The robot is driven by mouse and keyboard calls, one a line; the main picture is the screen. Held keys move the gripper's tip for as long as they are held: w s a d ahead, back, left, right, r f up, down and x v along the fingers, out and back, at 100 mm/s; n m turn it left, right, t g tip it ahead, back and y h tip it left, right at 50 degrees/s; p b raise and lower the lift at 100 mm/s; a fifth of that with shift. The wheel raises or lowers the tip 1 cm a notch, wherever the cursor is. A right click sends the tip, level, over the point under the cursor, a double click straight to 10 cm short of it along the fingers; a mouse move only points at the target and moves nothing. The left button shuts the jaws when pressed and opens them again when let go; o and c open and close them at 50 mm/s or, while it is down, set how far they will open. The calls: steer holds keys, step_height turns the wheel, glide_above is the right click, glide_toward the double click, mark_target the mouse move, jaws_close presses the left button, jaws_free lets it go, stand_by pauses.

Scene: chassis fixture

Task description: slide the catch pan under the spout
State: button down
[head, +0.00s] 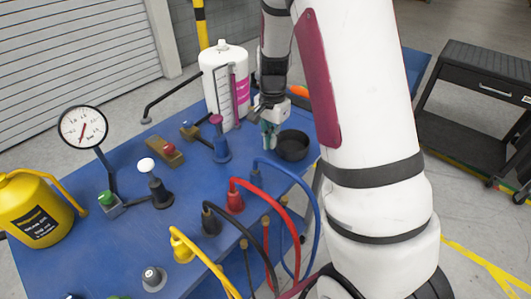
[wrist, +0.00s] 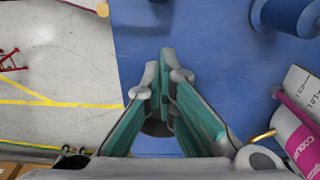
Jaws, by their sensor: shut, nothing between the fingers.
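The catch pan (head: 292,146) is a dark round bowl on the blue table near its right edge in the head view. My gripper (head: 269,143) is low over the table, just left of the pan; whether they touch is unclear. Its teal fingers (wrist: 165,72) are shut with nothing between them in the wrist view. A short brass spout (wrist: 262,135) juts from the white tank with a pink label (wrist: 301,140). This tank (head: 217,75) stands behind my gripper in the head view. A dark patch at the wrist view's top edge cannot be identified clearly.
The blue table (head: 140,245) carries a blue post (head: 220,145), a gauge (head: 83,127), a yellow can (head: 35,210) and several coloured hoses in front. A blue cylinder (wrist: 285,14) shows top right in the wrist view. The table edge and floor lie left there.

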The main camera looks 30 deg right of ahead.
mark_target(297, 147)
step_height(297, 147, down, 10)
steer(key=shift+f+p, duration=0.2)
steer(key=shift+p, duration=0.4)
steer(key=shift+w+d+r, duration=0.1)
steer(key=shift+w+d, duration=0.15)
steer(key=shift+d, duration=0.35)
steer(key=shift+w+d+r, duration=0.1)
steer(key=shift+w+d, duration=0.1)
steer(key=shift+d, duration=0.4)
steer(key=shift+w+d+f+p, duration=0.1)
steer(key=shift+w+d+p, duration=0.2)
steer(key=shift+d, duration=0.35)
steer(key=shift+w+d, duration=0.2)
steer(key=shift+d, duration=0.15)
steer(key=w+d+b, duration=0.1)
steer(key=d+b, duration=0.1)
steer(key=d, duration=0.1)
steer(key=w+d+b, duration=0.1)
steer(key=d, duration=0.1)
steer(key=w+d+b, duration=0.1)
steer(key=d+b, duration=0.1)
steer(key=d, duration=0.1)
steer(key=shift+w+d+f+b, duration=0.15)
steer(key=shift+w+d+b, duration=0.05)
steer(key=shift+d+b, duration=0.1)
steer(key=shift+d, duration=0.45)
steer(key=shift+r, duration=0.2)
